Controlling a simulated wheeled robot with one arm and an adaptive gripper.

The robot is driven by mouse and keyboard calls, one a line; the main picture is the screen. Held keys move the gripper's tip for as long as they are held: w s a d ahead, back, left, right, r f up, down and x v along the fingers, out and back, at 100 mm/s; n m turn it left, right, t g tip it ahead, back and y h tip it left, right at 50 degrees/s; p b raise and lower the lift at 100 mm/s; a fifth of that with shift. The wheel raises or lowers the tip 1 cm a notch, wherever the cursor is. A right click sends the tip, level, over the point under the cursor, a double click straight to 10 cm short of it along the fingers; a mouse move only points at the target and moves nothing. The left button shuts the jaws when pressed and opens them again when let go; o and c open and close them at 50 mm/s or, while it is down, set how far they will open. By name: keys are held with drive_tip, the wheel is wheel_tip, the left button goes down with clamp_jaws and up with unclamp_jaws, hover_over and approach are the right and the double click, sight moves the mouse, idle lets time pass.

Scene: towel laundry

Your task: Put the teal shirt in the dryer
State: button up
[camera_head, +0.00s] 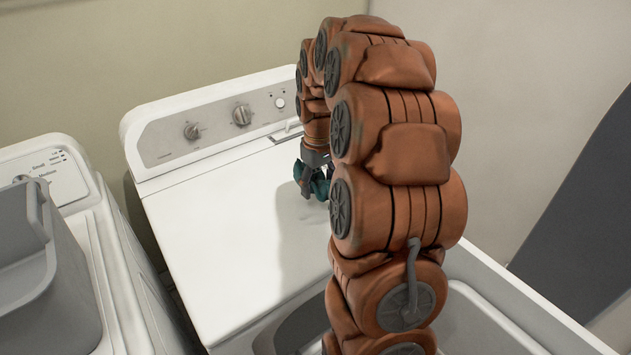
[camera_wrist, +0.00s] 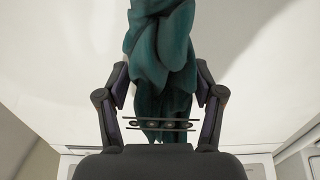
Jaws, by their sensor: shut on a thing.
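The teal shirt (camera_wrist: 160,60) is bunched between the fingers of my gripper (camera_wrist: 160,124) in the wrist view. My gripper is shut on it. In the head view, my gripper (camera_head: 313,180) is above the white machine's top, with small teal bits of the shirt (camera_head: 323,186) showing at its fingers. Most of the shirt is hidden there by my arm. The white machine (camera_head: 220,225), which looks like the dryer, has a rear control panel with knobs. A dark rounded area (camera_head: 303,328) shows at its front, mostly behind my arm.
A second white machine (camera_head: 125,265) stands at the left, with a grey bin (camera_head: 45,290) on it. A white rimmed panel (camera_head: 490,320), perhaps an open door, juts out at the lower right. A dark grey panel (camera_head: 585,200) stands at the right. The machine's top looks clear.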

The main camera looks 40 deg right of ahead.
drive_tip(key=shift+w+d+f+p, duration=0.15)
drive_tip(key=shift+w+d, duration=0.15)
drive_tip(key=shift+w, duration=0.25)
drive_tip(key=shift+w+d+p, duration=0.15)
drive_tip(key=shift+w+d, duration=0.2)
drive_tip(key=shift+w, duration=0.2)
drive_tip(key=shift+w+d+f+p, duration=0.15)
drive_tip(key=shift+w+d, duration=0.15)
drive_tip(key=shift+w, duration=0.25)
drive_tip(key=shift+w+d, duration=0.15)
drive_tip(key=shift+w, duration=0.1)
drive_tip(key=shift+s+f+p, duration=0.1)
drive_tip(key=shift+f+p, duration=0.85)
drive_tip(key=shift+f, duration=0.75)
drive_tip(key=shift+f, duration=0.2)
drive_tip(key=o, duration=1.4)
drive_tip(key=shift+c, duration=0.2)
drive_tip(key=shift+r, duration=0.1)
